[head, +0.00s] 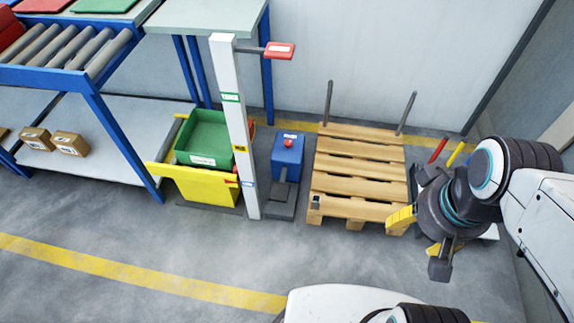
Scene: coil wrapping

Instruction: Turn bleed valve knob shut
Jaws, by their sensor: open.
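A blue box-shaped unit (287,158) stands on the floor near the middle, with a small red knob-like part (290,137) on top. I cannot tell for sure that this is the bleed valve knob, nor how far it is turned. My gripper (420,238) is at the right, with its yellow-tipped fingers apart and nothing seen between them. It is in front of the pallet's right side in the picture, well apart from the blue unit.
A wooden pallet (357,183) with two upright rods lies between the blue unit and my gripper. A white post (236,130) and a yellow bin (207,187) holding a green tray (203,139) stand left of the unit. Red (438,150) and yellow (456,154) bars show behind my arm. The front floor is clear.

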